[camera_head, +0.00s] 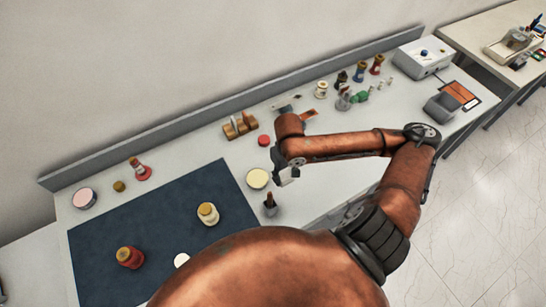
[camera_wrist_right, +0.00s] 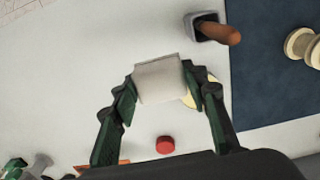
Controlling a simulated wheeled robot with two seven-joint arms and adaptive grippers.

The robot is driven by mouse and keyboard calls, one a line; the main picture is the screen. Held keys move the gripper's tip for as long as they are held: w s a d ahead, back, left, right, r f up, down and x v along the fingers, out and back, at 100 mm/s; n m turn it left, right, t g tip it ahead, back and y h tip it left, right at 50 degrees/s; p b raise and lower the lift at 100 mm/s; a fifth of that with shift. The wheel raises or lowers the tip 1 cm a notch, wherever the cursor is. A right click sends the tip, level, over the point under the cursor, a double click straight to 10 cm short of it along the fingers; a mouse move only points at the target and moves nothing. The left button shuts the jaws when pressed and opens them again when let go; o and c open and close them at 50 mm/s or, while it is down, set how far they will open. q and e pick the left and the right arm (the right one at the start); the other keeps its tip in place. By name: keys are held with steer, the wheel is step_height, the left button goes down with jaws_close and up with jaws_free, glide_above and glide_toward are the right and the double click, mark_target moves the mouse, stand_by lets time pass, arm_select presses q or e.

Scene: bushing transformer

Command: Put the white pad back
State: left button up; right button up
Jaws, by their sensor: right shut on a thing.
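The white pad (camera_wrist_right: 158,80) is a small off-white block, held between the two dark green fingers of my right gripper (camera_wrist_right: 160,86) in the right wrist view. In the head view my right gripper (camera_head: 284,177) hangs over the bench to the right of a round cream disc (camera_head: 257,178), and only a little of the white pad (camera_head: 291,173) shows there. The pad appears to be above the bench; its exact height is hard to tell. My left gripper is not in view.
A grey holder with a brown-handled tool (camera_head: 269,205) stands close below the gripper. A blue mat (camera_head: 165,215) bears a cream spool (camera_head: 208,213) and a red part (camera_head: 130,257). A red cap (camera_head: 264,140), a wooden rack (camera_head: 240,127) and several small parts line the back.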

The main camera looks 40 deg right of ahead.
steer(key=w+d+f, duration=0.2)
steer(key=w, duration=0.1)
steer(key=w+d+f, duration=0.2)
steer(key=w+f, duration=0.1)
steer(key=w, duration=0.1)
steer(key=w+d+f, duration=0.2)
steer(key=w+f, duration=0.1)
steer(key=w, duration=0.1)
steer(key=shift+d+f, duration=0.25)
steer(key=shift+d, duration=0.05)
steer(key=shift+w+d+f+p, duration=0.2)
steer(key=shift+w+f+p, duration=0.1)
steer(key=shift+w+f, duration=0.3)
steer(key=shift+f, duration=0.05)
step_height(320, 180, down, 3)
steer(key=shift+s+d+p, duration=0.1)
steer(key=shift+p, duration=0.2)
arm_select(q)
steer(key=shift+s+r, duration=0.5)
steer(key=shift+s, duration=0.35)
arm_select(e)
steer(key=shift+f, duration=0.15)
